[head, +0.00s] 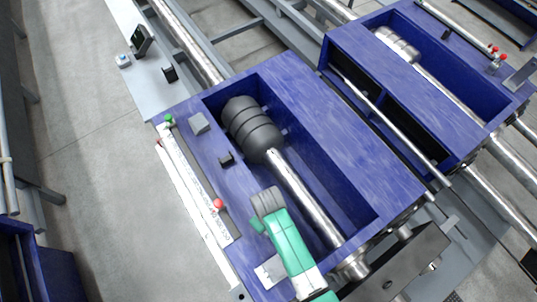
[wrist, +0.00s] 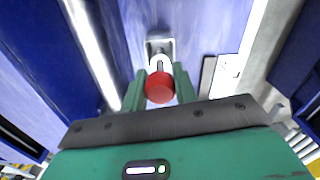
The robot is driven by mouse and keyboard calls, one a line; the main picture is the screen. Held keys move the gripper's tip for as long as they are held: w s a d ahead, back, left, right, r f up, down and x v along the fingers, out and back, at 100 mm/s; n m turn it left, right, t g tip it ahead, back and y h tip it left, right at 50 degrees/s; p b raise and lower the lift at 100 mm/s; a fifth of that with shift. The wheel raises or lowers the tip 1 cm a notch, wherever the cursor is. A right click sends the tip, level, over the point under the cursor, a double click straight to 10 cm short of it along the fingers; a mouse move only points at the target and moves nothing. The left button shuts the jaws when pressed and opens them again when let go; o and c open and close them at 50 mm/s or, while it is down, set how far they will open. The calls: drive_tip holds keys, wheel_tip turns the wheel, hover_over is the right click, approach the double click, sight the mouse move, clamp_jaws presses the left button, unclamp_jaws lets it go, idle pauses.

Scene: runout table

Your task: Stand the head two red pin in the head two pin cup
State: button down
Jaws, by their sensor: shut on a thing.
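My gripper (wrist: 160,90) is shut on the red pin (wrist: 159,87); in the wrist view a green finger stands on each side of its round red head. The pin's pale shank shows beyond the head and overlaps a small silver holder (wrist: 161,44) on the blue top, which looks like the pin cup. I cannot tell whether the shank's tip is inside it or above it. In the head view my gripper (head: 258,226) is over the near-left part of the blue frame, and its green body hides the held pin and the holder.
A dark roller (head: 252,128) with a bright shaft lies in the blue frame's deep slot beside my gripper. Another red ball (head: 217,203) and a green ball (head: 168,119) sit along the left edge. A pale plate (head: 268,272) is close to my gripper. A second blue frame stands right.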

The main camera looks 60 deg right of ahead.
drive_tip(key=shift+f, duration=1.85)
drive_tip(key=shift+f, duration=0.2)
drive_tip(key=c, duration=1.1)
unclamp_jaws()
wheel_tip(320, 180, up, 12)
drive_tip(key=shift+r+p, duration=0.2)
drive_tip(key=shift+p, duration=0.15)
